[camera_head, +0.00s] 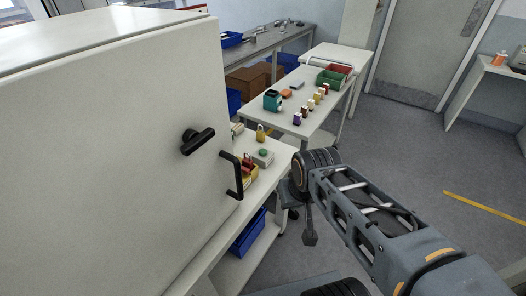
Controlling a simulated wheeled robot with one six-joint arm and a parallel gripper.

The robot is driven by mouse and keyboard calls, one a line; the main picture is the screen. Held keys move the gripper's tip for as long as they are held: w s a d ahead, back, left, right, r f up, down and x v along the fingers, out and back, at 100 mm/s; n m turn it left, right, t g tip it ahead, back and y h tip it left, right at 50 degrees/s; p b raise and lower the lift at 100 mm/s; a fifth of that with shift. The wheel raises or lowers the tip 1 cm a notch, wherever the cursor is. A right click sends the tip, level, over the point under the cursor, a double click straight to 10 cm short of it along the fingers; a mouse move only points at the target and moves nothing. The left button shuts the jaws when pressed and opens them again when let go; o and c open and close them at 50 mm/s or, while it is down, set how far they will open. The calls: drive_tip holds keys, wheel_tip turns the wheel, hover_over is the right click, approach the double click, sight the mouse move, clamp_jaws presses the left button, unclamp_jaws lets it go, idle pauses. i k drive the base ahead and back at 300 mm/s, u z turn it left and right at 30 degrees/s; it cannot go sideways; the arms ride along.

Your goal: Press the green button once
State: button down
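A small light box with a green button (264,152) on top sits on the white table, just right of the cabinet's black handle. My arm reaches in from the lower right. My gripper (309,236) hangs down at the arm's end, right of the table edge and apart from the button box. It is small and dark here, and I cannot make out whether its fingers are open or shut.
A white cabinet (110,150) with a black knob and handle (233,175) fills the left. Another white table (318,127) holds small items.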

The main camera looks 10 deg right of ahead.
sight(262, 152)
drive_tip(key=u, duration=3.1)
drive_tip(key=k, duration=1.3)
drive_tip(key=z, duration=1.4)
drive_tip(key=i, duration=0.5)
drive_tip(key=u, duration=0.05)
